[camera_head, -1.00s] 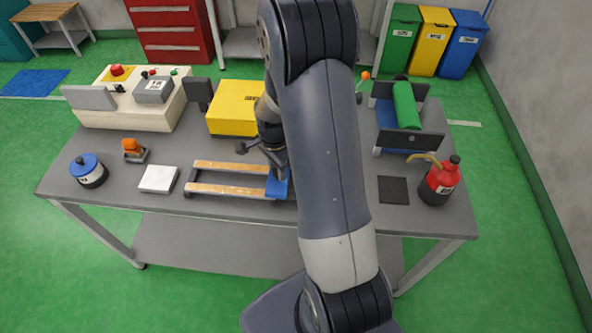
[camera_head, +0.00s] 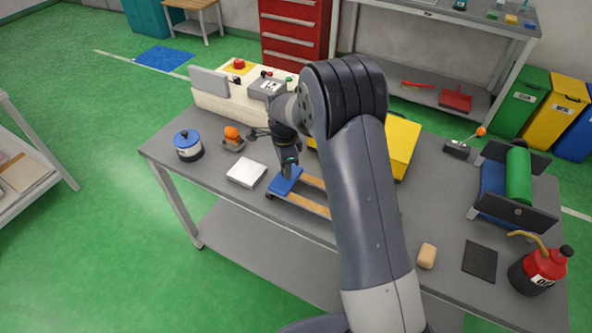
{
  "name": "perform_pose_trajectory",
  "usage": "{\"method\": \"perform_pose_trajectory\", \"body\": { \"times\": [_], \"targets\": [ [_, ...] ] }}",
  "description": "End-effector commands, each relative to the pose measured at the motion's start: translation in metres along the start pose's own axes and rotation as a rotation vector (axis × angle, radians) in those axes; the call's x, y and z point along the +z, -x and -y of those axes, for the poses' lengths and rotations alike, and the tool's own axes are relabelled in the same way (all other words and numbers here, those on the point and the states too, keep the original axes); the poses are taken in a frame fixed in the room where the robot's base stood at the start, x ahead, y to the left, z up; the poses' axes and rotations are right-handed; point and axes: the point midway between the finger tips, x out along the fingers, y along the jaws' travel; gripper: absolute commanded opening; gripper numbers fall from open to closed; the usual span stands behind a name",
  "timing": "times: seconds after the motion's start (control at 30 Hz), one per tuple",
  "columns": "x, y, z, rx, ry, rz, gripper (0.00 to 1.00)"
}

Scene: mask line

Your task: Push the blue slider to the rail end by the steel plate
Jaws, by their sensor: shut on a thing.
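The blue slider (camera_head: 283,183) sits at the left end of the two-bar wooden rail (camera_head: 308,203), close to the pale square plate (camera_head: 246,173) that looks like the steel plate. A gap of bare table shows between slider and plate. My gripper (camera_head: 288,167) points down and is shut on the slider's upper part; its fingertips are small in the picture. The right part of the rail is hidden behind my arm.
A blue-lidded pot (camera_head: 188,146) and an orange-topped device (camera_head: 233,138) stand left of the rail. A yellow box (camera_head: 402,145) is behind my arm.

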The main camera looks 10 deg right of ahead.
Motion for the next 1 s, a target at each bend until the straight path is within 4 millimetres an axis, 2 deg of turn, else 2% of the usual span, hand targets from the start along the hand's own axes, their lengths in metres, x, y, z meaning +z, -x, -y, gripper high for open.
{"method": "perform_pose_trajectory", "body": {
  "times": [0.37, 0.4, 0.6, 0.67, 0.87, 1.0],
  "targets": [
    [0.0041, 0.0011, 0.0043, -0.01, 0.0, 0.004, 0.0],
    [0.0042, 0.0012, 0.0044, -0.01, 0.0, 0.004, 0.3],
    [0.0034, 0.0009, 0.0038, -0.008, 0.0, 0.003, 0.46],
    [0.0031, 0.0008, 0.0035, -0.007, 0.0, 0.003, 0.5],
    [0.0026, 0.0007, 0.0029, -0.005, 0.0, 0.002, 0.5],
    [0.0025, 0.0088, 0.0036, -0.008, 0.0, 0.002, 0.5]
  ]
}}
